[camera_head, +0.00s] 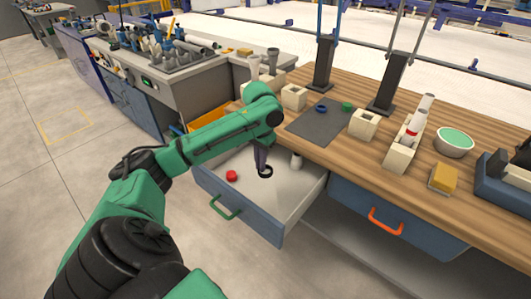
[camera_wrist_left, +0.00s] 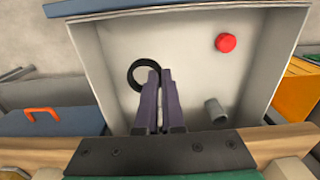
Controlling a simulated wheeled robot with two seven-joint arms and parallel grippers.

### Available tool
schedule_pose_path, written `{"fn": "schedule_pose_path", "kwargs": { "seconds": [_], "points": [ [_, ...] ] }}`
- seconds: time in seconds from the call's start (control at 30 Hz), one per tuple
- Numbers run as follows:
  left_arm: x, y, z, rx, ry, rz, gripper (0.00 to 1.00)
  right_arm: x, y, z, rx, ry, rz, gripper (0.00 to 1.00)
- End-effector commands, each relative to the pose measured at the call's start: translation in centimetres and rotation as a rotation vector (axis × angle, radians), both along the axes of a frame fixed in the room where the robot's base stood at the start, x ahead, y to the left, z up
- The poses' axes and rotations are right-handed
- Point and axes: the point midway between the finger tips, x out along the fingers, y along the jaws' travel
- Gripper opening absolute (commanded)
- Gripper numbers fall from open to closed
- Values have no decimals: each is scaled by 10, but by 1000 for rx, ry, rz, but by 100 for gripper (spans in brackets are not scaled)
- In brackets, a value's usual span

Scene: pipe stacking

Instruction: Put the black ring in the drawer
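The black ring (camera_head: 267,174) is at the tips of my left gripper (camera_head: 262,160), over the floor of the open drawer (camera_head: 270,205). In the left wrist view the ring (camera_wrist_left: 133,76) sticks out to the left of the two close fingers (camera_wrist_left: 160,74), its right rim between or behind their tips. The fingers look shut on that rim. Whether the ring touches the drawer floor is hard to tell. The drawer has a blue front with a green handle (camera_head: 224,208). My right gripper is not in view.
A red round piece (camera_head: 231,175) and a grey cylinder (camera_head: 296,160) are in the drawer. A closed drawer with an orange handle (camera_head: 385,222) is to the right. The wooden worktop (camera_head: 330,160) above holds a dark mat (camera_head: 322,124), beige blocks and a green bowl (camera_head: 454,142).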

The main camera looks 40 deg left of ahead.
Motion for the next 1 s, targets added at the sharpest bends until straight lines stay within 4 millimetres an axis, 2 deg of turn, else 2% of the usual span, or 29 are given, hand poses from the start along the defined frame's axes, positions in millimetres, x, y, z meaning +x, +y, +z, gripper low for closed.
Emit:
{"fn": "schedule_pose_path", "kwargs": {
  "seconds": [0.03,0.2,0.3,0.4,0.6,0.97,1.0],
  "points": [
    [-2,0,-21,0,7,-1,0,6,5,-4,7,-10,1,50],
    [-2,-1,-77,-1,5,0,0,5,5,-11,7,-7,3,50],
    [-1,-1,-99,-1,3,-1,0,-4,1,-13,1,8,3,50],
    [-1,-1,-111,-1,1,0,0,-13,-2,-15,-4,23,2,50],
    [-1,-1,-148,-1,2,0,0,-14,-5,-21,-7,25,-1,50],
    [-1,-1,-153,0,0,-1,0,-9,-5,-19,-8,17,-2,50],
    [0,-1,-153,0,0,-1,20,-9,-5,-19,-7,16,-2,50]
  ]
}}
